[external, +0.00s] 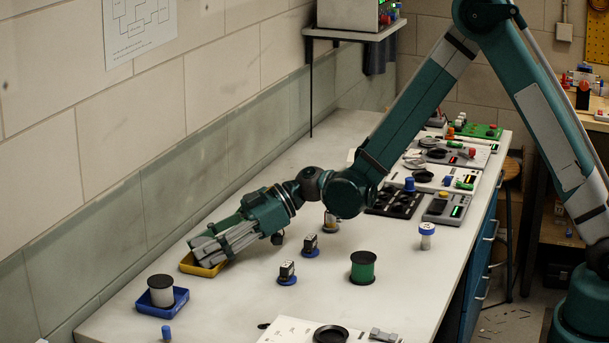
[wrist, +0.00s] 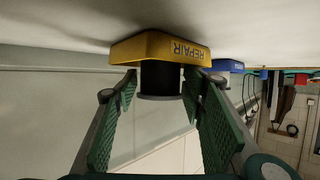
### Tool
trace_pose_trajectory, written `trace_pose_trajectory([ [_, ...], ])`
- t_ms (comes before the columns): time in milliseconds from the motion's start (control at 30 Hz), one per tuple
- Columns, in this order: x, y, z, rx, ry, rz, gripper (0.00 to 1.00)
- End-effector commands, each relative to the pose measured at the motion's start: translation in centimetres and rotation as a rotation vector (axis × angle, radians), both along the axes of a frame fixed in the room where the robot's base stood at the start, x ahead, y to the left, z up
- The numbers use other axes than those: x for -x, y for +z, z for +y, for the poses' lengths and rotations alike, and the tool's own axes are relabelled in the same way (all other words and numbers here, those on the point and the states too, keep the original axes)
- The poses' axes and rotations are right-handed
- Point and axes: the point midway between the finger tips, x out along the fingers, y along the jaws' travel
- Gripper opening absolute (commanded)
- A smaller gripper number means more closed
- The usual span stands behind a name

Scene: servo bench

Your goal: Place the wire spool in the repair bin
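The yellow repair bin (external: 188,264), labelled REPAIR, stands on the bench's far left; it also shows in the wrist view (wrist: 133,50), which looks upside down. A black spool (wrist: 160,79) with a dark flange shows against the bin's opening in the wrist view. My gripper (external: 205,247) is low over the bin. In the wrist view its green-padded fingers (wrist: 160,90) are apart, one on each side of the spool, very close to it. I cannot tell whether they press on it. In the external view my gripper hides the spool.
A blue bin (external: 176,309) holding a grey spool (external: 161,290) stands in front of the repair bin. A green spool (external: 363,267), two small servos (external: 287,273) on blue discs and a blue-capped jar (external: 427,235) stand on the bench. The wall runs close behind the bins.

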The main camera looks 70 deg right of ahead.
Motion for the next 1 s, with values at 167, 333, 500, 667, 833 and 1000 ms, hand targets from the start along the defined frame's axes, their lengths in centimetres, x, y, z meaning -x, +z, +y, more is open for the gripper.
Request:
trace_pose_trajectory([
  [167, 0.0, 0.0, 0.0, 0.0, 0.0, 0.0, 0.41],
  [333, 0.0, 0.3, 0.0, 0.0, 0.0, 0.0, 0.41],
  [500, 0.9, 0.9, -1.0, 0.0, -0.002, 0.0, 0.41],
  [667, 2.3, 1.7, -2.4, 0.001, -0.001, 0.0, 0.41],
  [833, 4.1, 2.8, -4.3, 0.0, -0.002, 0.0, 0.41],
  [1000, 5.9, 3.8, -6.0, 0.0, -0.002, 0.0, 0.41],
])
